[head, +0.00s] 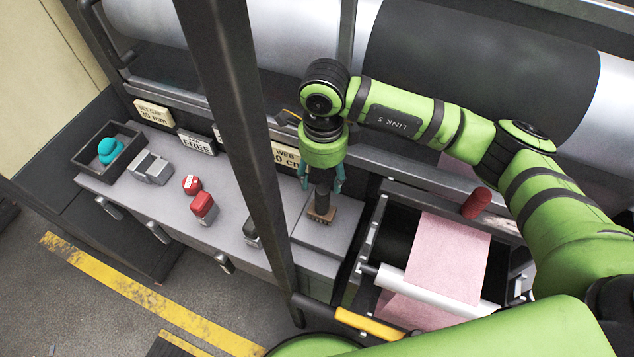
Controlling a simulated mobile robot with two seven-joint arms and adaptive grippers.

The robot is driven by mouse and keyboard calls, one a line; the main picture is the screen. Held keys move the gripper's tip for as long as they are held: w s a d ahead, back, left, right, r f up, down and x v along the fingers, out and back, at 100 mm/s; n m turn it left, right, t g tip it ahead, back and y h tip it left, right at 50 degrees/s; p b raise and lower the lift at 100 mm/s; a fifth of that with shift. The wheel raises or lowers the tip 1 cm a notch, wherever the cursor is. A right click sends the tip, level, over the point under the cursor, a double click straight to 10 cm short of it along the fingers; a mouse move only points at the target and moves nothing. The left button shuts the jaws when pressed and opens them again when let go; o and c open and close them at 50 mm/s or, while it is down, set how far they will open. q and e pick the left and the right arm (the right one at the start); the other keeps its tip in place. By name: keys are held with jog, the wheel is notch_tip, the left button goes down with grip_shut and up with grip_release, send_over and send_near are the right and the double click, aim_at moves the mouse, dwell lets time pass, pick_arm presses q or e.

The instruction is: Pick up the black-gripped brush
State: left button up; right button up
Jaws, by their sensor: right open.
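The black-gripped brush (321,213) stands on the right end of the grey bench top, its black handle up and its brown block head down. My right gripper (322,180) points down over it, with teal fingers apart on either side of the black handle. The fingers look open; whether either one touches the handle I cannot tell. The top of the handle is hidden up under the gripper's green body. My left gripper is not in view.
A dark post (243,130) rises in front of the bench (150,195), left of the brush. Red-topped items (203,206), grey blocks (150,168) and a black tray (78,160) with a teal object (110,150) lie farther left. Pink felt (445,260) hangs over a roller at right.

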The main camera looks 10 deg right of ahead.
aim_at(322, 189)
jog(key=shift+s+f+p, duration=0.8)
jog(key=shift+f+p, duration=0.15)
jog(key=shift+f, duration=0.2)
notch_tip(322, 189, down, 4)
jog(key=shift+w+a+r+p, duration=0.1)
jog(key=shift+a+r+p, duration=0.05)
jog(key=shift+p, duration=0.5)
jog(key=shift+f, duration=0.2)
jog(key=c, duration=1.1)
grip_shut()
pick_arm(q)
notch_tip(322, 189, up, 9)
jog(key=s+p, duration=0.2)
jog(key=p, duration=0.3)
jog(key=shift+p, duration=0.3)
pick_arm(e)
notch_tip(322, 189, up, 10)
